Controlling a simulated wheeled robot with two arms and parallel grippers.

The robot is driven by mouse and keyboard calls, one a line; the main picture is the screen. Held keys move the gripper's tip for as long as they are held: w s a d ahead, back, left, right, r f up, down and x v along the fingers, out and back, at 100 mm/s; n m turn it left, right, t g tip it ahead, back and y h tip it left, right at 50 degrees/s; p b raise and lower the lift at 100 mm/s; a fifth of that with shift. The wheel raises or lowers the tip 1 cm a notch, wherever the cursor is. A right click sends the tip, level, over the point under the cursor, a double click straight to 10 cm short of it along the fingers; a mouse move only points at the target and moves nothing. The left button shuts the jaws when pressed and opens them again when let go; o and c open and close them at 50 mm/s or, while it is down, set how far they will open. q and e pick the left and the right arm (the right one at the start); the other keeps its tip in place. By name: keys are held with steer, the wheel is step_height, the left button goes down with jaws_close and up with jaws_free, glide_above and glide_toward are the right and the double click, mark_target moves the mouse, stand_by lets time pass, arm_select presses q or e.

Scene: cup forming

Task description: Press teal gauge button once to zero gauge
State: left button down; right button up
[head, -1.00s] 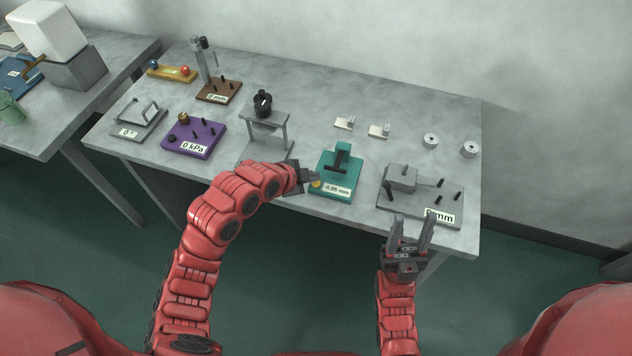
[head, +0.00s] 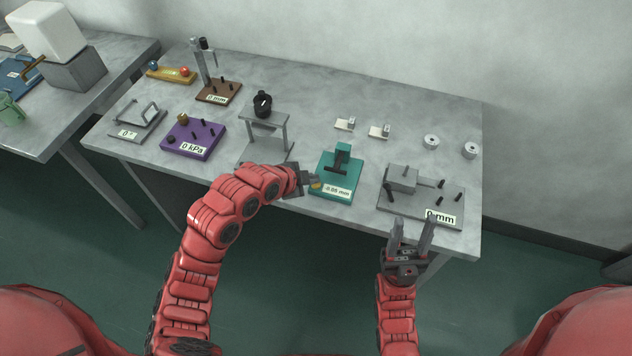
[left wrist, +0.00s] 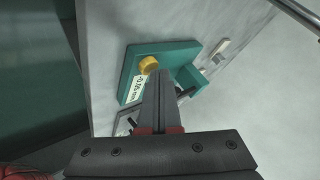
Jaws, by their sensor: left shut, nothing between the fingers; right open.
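The teal gauge (head: 335,181) sits near the front edge of the table, with an upright teal block on its base and a display reading about -0.05 mm (head: 338,191). A yellow button (head: 315,186) is on its front left corner; it also shows in the left wrist view (left wrist: 148,64). My left gripper (head: 308,180) is shut and empty, its fingertips at the button. In the left wrist view its fingertips (left wrist: 156,75) overlap the button's lower edge; I cannot tell whether they touch. My right gripper (head: 413,226) is open and empty in front of the grey "0 mm" fixture (head: 424,204).
A purple "0 kPa" gauge (head: 194,139) and a small grey stand (head: 266,122) are to the left. Two small pale blocks (head: 345,124) and two metal rings (head: 431,141) lie toward the back right.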

mark_target(312, 187)
arm_select(q)
steer(key=shift+f, duration=0.25)
steer(key=shift+r, duration=0.1)
stand_by(0.3)
steer(key=shift+r, duration=0.9)
steer(key=shift+r, duration=0.1)
step_height(312, 187, up, 5)
steer(key=shift+f+p, duration=0.15)
steer(key=shift+p, duration=0.9)
steer(key=shift+w, duration=0.1)
